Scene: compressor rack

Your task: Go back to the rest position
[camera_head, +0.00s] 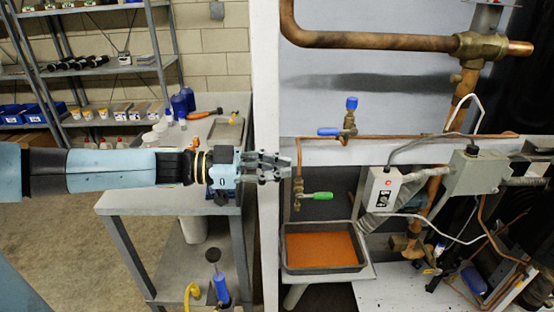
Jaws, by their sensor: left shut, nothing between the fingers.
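My left arm comes in from the left, level across the picture. My left gripper (284,167) is shut and empty, in front of the white post (265,60). Its tips show close to the green-handled valve (316,196) and above the tray of orange-brown liquid (286,262); I cannot tell the depth gap. My right gripper is not in view.
The compressor rack fills the right, with a blue-handled valve (330,132), copper pipes (375,41) and a grey switch box (385,188). A workbench (125,203) stands behind my left arm. A shelf unit (100,73) with bottles and bins is at the back left.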

